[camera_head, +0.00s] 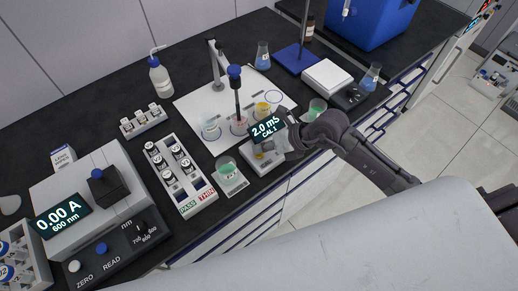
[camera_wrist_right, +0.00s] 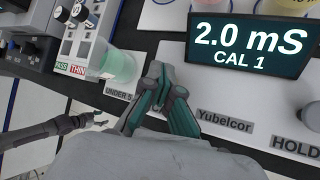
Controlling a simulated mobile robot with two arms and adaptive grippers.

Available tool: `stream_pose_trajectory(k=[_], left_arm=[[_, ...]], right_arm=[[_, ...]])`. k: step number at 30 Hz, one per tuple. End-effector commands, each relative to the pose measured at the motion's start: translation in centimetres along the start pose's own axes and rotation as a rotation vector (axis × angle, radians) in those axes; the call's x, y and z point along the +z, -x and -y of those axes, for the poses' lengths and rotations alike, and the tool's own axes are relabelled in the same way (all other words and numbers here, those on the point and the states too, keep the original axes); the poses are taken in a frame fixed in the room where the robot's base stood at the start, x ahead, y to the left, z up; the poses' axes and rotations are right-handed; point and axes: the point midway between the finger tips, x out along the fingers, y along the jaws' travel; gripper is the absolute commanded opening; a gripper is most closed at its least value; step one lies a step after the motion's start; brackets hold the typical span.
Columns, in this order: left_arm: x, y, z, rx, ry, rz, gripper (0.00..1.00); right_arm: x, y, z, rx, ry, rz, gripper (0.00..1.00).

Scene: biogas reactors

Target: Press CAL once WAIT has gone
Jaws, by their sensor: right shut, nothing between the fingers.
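The meter's dark display (camera_head: 267,129) reads "2.0 mS" and "CAL 1"; no WAIT shows on it. The same display is large in the right wrist view (camera_wrist_right: 250,42). The meter's light base (camera_head: 262,158) sits below it, partly covered by my right gripper. My right gripper (camera_head: 287,143) is shut and empty, at the meter's right side in the head view. In the right wrist view its closed fingertips (camera_wrist_right: 163,80) are in front of the base, left of the Yubelcor label. A HOLD label (camera_wrist_right: 296,146) is at right, below a grey button (camera_wrist_right: 311,115). I cannot make out a CAL button.
A beaker of green liquid (camera_head: 228,172) stands left of the meter. A vial rack (camera_head: 181,178) with PASS and THIN labels is further left. My left gripper (camera_wrist_right: 92,119) shows small in the wrist view.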

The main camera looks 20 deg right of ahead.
Motion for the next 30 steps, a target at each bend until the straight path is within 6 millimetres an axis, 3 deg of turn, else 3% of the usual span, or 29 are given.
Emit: stream_pose_trajectory(k=[10, 23, 30], left_arm=[[-0.2, 2.0, 0.0, 0.0, 0.0, 0.0, 0.61], [-0.2, 2.2, 0.1, 0.0, 0.0, 0.0, 0.61], [-0.4, 4.1, 0.1, 0.0, 0.0, 0.0, 0.61]], right_arm=[[1.1, 1.6, -1.1, -0.001, 0.0, -0.001, 0.0], [1.3, 1.8, -1.3, 0.0, 0.001, 0.0, 0.0], [2.4, 3.3, -2.4, 0.0, 0.002, 0.001, 0.0]])
